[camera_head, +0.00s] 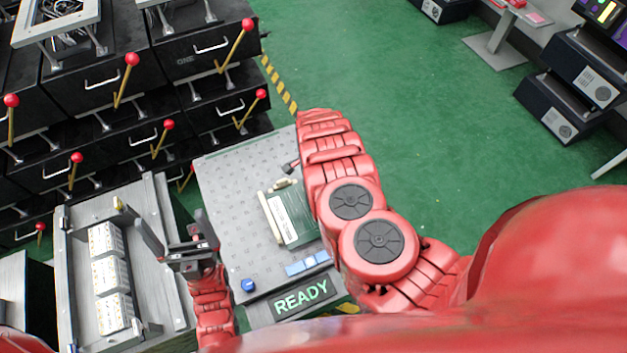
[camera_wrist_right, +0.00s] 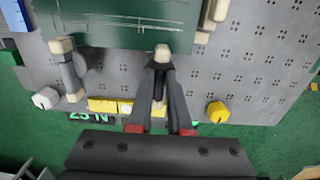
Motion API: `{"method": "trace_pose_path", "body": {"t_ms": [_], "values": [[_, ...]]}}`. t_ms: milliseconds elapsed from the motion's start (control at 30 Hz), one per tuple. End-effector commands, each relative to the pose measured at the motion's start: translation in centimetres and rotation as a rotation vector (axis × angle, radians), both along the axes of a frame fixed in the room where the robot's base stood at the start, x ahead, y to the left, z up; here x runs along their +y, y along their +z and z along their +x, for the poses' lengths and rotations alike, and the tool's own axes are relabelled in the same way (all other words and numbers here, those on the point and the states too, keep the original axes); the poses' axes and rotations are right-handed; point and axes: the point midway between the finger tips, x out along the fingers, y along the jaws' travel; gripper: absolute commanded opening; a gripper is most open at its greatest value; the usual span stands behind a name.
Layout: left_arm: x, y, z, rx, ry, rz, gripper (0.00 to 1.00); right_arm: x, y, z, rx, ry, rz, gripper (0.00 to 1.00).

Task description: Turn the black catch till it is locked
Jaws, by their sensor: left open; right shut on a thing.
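My right gripper (camera_wrist_right: 160,78) is shut on a dark piece, which I take to be the black catch (camera_wrist_right: 159,63), at the edge of a green board (camera_wrist_right: 125,22) in the right wrist view. A beige-tipped end shows just beyond the fingertips. How far the catch is turned cannot be told. In the head view my red right arm hides the right gripper. The green board (camera_head: 291,213) shows in part to the left of that arm, on a grey panel (camera_head: 232,190). My left gripper (camera_head: 163,210) is open and empty, to the left of the panel.
A grey tray (camera_head: 75,265) with white blocks stands at the left. Black cabinets (camera_head: 180,60) with red-knobbed levers fill the upper left. The panel carries a blue knob (camera_head: 248,285) and a READY sign (camera_head: 301,298); a yellow knob (camera_wrist_right: 217,112) is right of the right gripper. Green floor is free.

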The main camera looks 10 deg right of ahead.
Motion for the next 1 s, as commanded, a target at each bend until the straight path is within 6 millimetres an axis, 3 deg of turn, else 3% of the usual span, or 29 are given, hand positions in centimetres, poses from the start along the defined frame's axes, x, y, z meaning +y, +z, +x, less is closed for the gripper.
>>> {"method": "trace_pose_path", "body": {"t_ms": [533,567,700,1000], "values": [[0.00,-0.04,0.00,0.000,0.000,0.000,1.00,-0.05,0.06,0.10,-0.003,-0.024,0.001,0.00],[0.00,-0.03,0.00,0.000,0.000,0.000,1.00,-0.05,0.06,0.11,-0.003,-0.024,0.001,0.23],[0.00,-0.04,0.00,0.000,0.000,0.000,1.00,-0.04,0.05,0.08,-0.002,-0.023,0.000,0.47],[0.00,-0.03,0.00,0.000,0.000,0.000,1.00,-0.02,0.10,0.05,-0.001,-0.023,0.000,0.47]]}}
